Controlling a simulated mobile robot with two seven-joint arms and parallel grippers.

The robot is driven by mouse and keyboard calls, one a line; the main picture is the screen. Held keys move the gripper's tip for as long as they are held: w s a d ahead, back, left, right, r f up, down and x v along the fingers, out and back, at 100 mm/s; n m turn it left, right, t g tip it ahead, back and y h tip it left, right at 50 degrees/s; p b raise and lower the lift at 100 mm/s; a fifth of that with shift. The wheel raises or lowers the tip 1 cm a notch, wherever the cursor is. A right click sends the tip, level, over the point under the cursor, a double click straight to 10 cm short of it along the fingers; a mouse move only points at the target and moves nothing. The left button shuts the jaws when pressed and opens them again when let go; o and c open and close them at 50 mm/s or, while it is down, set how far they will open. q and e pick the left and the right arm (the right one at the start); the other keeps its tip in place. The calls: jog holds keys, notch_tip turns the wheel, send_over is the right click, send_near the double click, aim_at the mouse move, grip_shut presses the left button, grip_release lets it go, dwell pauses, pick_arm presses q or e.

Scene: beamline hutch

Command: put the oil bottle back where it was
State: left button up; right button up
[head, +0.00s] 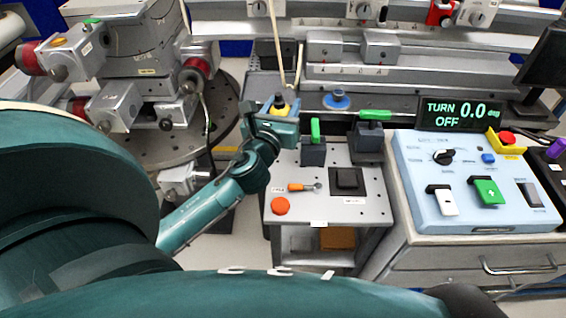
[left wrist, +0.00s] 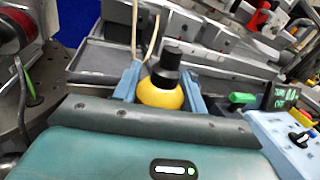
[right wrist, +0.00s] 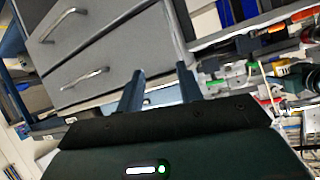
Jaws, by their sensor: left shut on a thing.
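The oil bottle (head: 279,106), yellow with a black cap, is in my left gripper (head: 276,120) above the far left part of the small grey cart top (head: 375,213). In the left wrist view the bottle (left wrist: 160,95) stands roughly upright between the two blue fingers, which are shut on it. Its lower part is hidden by the gripper. My right gripper (right wrist: 160,90) shows only in the right wrist view. Its fingers are apart with nothing between them.
The cart top carries a green-handled block (head: 313,150), an orange-handled tool (head: 300,187), an orange disc (head: 281,206) and a black square pad (head: 347,181). A blue-white control panel (head: 470,215) stands to the right. A rail bench (head: 430,75) runs behind.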

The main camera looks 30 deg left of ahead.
pick_arm(q)
jog(key=shift+w+a+f+m+b, duration=0.1)
jog(key=shift+f+m+b, duration=0.2)
jog(key=shift+f, duration=0.25)
jog(key=shift+w+a+f+b, duration=0.15)
jog(key=shift+f+b, duration=0.15)
notch_tip(320, 180, down, 7)
jog(key=b, duration=0.3)
jog(key=shift+w+r, duration=0.1)
jog(key=shift+r, duration=0.1)
notch_tip(320, 180, down, 3)
jog(key=shift+f+b, duration=0.2)
jog(key=shift+b, duration=0.85)
jog(key=o, duration=0.8)
jog(key=shift+f, duration=0.1)
pick_arm(e)
jog(key=shift+s+d+r+t, duration=0.1)
jog(key=shift+s+d+t, duration=0.15)
jog(key=shift+d+t, duration=0.3)
jog(key=shift+s+d+r+t, duration=0.1)
jog(key=shift+s+d+t, duration=0.15)
jog(key=shift+d+t, duration=0.25)
